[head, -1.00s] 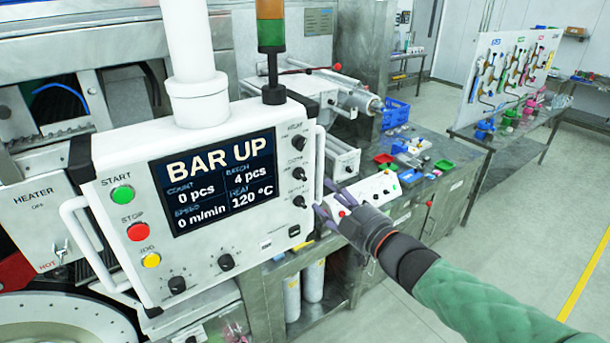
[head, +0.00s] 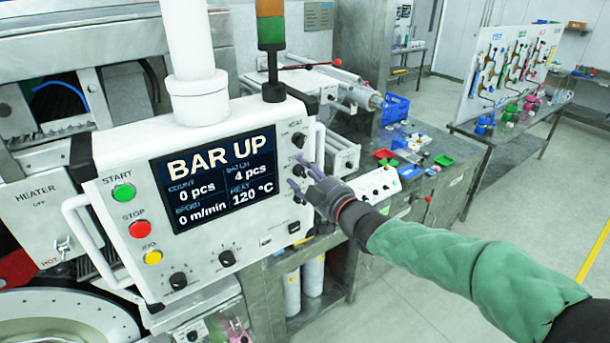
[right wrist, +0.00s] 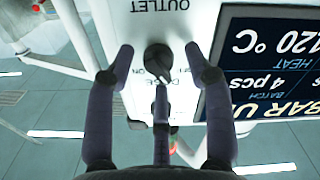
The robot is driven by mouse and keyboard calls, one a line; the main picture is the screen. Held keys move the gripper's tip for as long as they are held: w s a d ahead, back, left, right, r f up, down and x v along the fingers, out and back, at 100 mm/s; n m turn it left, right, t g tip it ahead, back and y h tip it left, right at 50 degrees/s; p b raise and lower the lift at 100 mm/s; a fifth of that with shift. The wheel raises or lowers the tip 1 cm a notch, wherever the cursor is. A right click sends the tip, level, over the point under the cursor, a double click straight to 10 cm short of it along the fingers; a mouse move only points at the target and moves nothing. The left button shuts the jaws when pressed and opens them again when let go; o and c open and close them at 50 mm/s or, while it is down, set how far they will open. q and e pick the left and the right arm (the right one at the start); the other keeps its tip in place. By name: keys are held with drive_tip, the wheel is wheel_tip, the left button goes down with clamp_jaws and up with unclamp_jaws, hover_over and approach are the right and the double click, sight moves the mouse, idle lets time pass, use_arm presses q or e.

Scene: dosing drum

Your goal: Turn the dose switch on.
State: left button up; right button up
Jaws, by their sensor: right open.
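The dose switch (right wrist: 158,58) is a dark round knob on the right side of the white control panel (head: 240,232). The right wrist view shows it upside down, with ON and OFF marks beside it, partly covered by a finger; its exact setting is hard to read. My right gripper (head: 302,178) is at the panel's right side, over the knob. In the right wrist view its purple fingers (right wrist: 158,50) are open, one on each side of the knob, with a third finger below. Contact cannot be told. My left gripper is not in view.
The heat knob (head: 299,140) sits above. A white handle (head: 319,150) runs along the panel's right edge, close to my gripper. The screen (head: 213,178) reads BAR UP. Start (head: 123,192), stop (head: 140,229) and jog (head: 152,257) buttons are at left. A bench stands behind my arm.

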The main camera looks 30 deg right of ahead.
clamp_jaws()
drive_tip(key=shift+m, duration=0.3)
drive_tip(key=shift+m+b, duration=0.3)
drive_tip(key=shift+m, duration=0.5)
drive_tip(key=m, duration=0.2)
drive_tip(key=shift+d+r+m, duration=0.1)
drive_tip(key=shift+m, duration=0.3)
drive_tip(key=m, duration=0.3)
drive_tip(key=shift+r+m, duration=0.1)
drive_tip(key=shift+m, duration=0.2)
drive_tip(key=shift+d+m+p, duration=0.1)
drive_tip(key=shift+m+p, duration=0.2)
drive_tip(key=shift+m, duration=1.2)
drive_tip(key=shift+r+m, duration=0.1)
drive_tip(key=shift+m, duration=0.2)
